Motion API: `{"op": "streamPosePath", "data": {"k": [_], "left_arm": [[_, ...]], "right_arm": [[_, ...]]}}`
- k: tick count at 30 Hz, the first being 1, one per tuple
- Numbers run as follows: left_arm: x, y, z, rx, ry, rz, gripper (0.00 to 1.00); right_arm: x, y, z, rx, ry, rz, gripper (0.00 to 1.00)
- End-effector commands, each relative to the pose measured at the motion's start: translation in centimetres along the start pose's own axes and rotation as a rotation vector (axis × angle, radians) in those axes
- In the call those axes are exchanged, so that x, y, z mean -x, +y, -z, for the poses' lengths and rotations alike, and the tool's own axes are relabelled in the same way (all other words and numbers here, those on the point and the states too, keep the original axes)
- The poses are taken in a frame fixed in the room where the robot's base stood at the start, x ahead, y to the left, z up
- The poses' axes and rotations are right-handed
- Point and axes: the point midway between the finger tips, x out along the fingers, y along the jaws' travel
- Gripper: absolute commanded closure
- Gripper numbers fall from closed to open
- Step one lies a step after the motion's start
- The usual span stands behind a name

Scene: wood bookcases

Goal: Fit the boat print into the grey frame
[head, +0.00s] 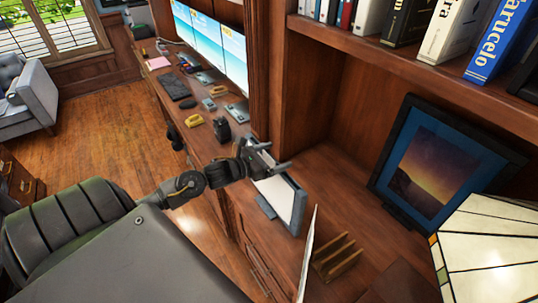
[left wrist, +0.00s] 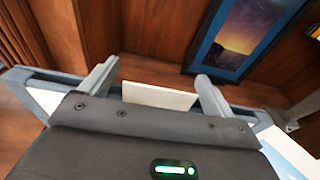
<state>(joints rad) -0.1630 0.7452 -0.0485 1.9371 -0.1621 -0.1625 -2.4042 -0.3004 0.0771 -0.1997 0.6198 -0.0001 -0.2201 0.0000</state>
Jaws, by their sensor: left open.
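The grey frame (head: 298,212) stands tilted on the wooden desk, with a white inside (head: 278,193). My left gripper (head: 276,160) is at its upper end, partly covering it. In the left wrist view, my left gripper (left wrist: 157,74) is open, its two fingers apart, and the grey frame (left wrist: 262,115) runs behind them. A pale cream panel (left wrist: 158,97) shows between the fingers; I cannot tell whether they touch it. A thin white sheet-like edge (head: 307,255) rises in front of the frame in the head view. No boat picture can be made out. My right gripper is not in view.
A sunset picture in a dark blue frame (head: 435,170) leans at the back of the desk. A wooden slotted rack (head: 337,257) and a glass lampshade (head: 490,250) are at the right. Books (head: 450,30) fill the shelf above. Small items crowd the desk farther left.

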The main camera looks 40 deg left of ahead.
Motion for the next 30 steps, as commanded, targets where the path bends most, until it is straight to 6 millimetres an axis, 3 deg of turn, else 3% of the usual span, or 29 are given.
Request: {"op": "streamPosePath", "data": {"k": [2, 15, 24, 30], "left_arm": [[0.0, 0.0, 0.0, 0.0, 0.0, 0.0, 0.12], [0.0, 0.0, 0.0, -0.001, 0.0, 0.0, 0.7], [0.1, 0.0, -0.3, -0.001, -0.001, 0.0, 0.71], [0.4, 0.1, -2.1, -0.002, -0.001, 0.0, 0.71]], "right_arm": [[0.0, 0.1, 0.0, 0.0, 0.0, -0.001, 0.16], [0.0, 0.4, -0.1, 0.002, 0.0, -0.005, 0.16], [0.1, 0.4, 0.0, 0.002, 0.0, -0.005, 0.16], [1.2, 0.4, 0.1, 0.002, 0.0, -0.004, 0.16]]}}
